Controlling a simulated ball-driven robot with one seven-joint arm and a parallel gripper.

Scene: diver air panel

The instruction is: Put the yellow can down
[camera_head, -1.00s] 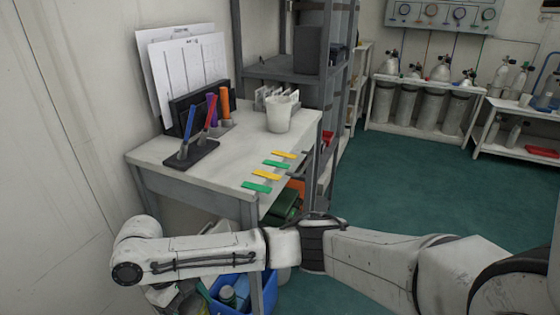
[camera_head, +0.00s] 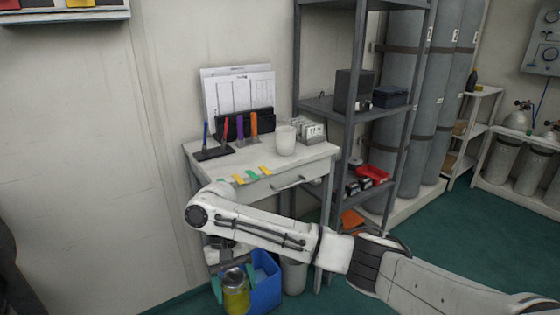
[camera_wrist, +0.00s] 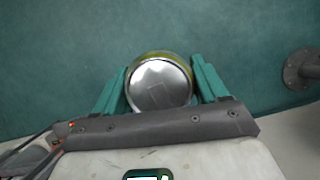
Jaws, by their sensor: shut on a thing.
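The yellow can (camera_head: 236,298) is upright at the lower left of the head view, in front of a blue bin. In the wrist view its round silver lid (camera_wrist: 158,86) faces the camera, with a thin yellow rim. My gripper (camera_wrist: 160,65) is shut on the can, one green finger on each side. It also shows in the head view (camera_head: 234,284), below my bent forearm. Teal floor lies beyond the can in the wrist view. I cannot tell the can's height above the floor, and its bottom is hidden.
The blue bin (camera_head: 265,286) and a grey-white bin (camera_head: 294,274) stand under the white desk (camera_head: 310,156). The desk holds a white cup (camera_head: 286,140), pens and coloured tags. A grey shelf (camera_head: 320,104) stands to the right. Teal floor (camera_head: 445,240) is open at right.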

